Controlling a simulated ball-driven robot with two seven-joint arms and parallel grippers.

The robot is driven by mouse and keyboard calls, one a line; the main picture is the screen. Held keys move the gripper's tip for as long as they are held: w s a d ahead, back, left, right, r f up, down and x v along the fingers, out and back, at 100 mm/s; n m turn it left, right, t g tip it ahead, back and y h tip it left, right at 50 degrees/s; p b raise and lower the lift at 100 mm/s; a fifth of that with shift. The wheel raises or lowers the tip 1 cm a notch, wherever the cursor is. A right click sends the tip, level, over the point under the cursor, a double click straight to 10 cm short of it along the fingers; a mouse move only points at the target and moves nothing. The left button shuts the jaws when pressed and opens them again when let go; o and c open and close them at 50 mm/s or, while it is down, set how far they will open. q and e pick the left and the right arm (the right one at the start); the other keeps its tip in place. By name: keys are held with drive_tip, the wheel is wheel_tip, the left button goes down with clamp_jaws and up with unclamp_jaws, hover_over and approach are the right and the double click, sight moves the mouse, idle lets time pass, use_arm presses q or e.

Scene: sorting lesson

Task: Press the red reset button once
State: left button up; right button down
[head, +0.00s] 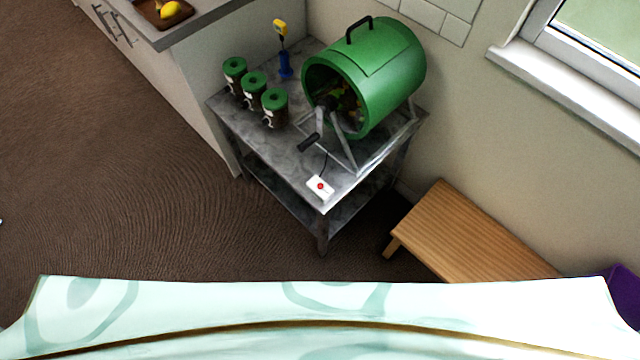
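The red reset button (320,186) sits on a small white box near the front corner of a grey metal table (285,150). A dark cable runs from the box toward the green drum (390,75). The drum lies on its side in a metal frame with a crank handle, and its open end shows mixed contents. Neither of my grippers is in view, and nothing touches the button.
Several green-lidded jars (274,108) and a blue and yellow tool (284,60) stand on the table. A wooden bench (465,235) is at the right. A counter (200,18) with a tray of fruit is at the upper left. Brown floor at left is clear.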

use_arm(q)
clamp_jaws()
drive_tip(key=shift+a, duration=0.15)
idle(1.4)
